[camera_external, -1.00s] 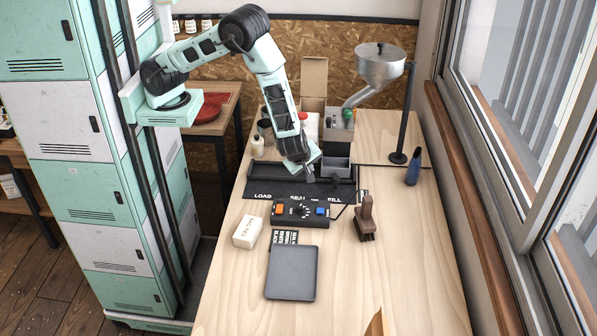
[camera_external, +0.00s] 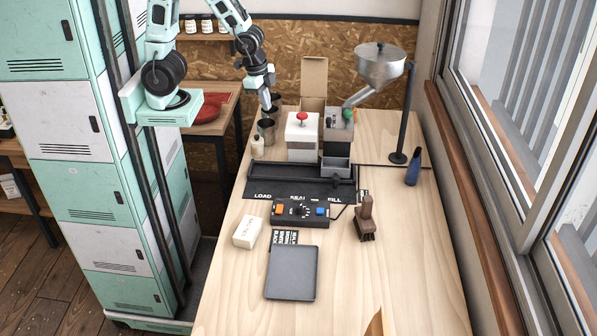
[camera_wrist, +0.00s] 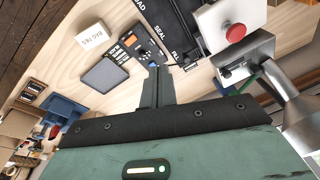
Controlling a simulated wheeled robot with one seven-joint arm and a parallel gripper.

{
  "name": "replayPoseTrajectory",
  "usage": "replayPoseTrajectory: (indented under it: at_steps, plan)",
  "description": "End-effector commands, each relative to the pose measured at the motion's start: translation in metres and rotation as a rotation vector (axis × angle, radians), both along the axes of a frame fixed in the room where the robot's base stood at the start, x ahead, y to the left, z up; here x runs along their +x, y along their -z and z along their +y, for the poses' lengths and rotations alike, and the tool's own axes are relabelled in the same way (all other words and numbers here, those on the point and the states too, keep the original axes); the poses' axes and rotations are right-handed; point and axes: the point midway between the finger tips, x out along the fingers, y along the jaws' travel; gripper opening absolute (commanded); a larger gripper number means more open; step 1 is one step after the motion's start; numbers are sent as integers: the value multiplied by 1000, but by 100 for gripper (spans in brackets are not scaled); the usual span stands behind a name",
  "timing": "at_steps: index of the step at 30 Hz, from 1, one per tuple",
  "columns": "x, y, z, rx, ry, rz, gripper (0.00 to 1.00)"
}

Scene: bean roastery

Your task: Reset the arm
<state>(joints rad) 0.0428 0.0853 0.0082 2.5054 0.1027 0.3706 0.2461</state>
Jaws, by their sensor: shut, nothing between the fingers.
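My gripper (camera_external: 266,108) is raised at the back left of the wooden table, just above or behind the dark metal cups (camera_external: 267,131). I cannot tell whether it touches them. In the wrist view my gripper's fingers (camera_wrist: 153,72) are together with nothing between them, pointing out over the table. My arm is folded up and back from the table's middle.
The table (camera_external: 380,270) holds a white box with a red button (camera_external: 302,136), a black tray (camera_external: 262,187), a control box (camera_external: 300,213), a grey pad (camera_external: 291,273), a white block (camera_external: 247,231) and a brown brush (camera_external: 366,220). A metal funnel (camera_external: 378,68) stands at the back right.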

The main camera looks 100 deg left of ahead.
Motion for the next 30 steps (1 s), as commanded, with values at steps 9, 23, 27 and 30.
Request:
replayPoseTrajectory:
  at_steps: [9, 23, 27, 30]
  plan:
    - [-28, 22, 51, -90, -506, -28, 0]
    - [-128, 109, 175, -71, -982, 99, 0]
    - [-145, 115, 185, -76, -1043, 118, 0]
    - [-148, 119, 187, -76, -1053, 123, 0]
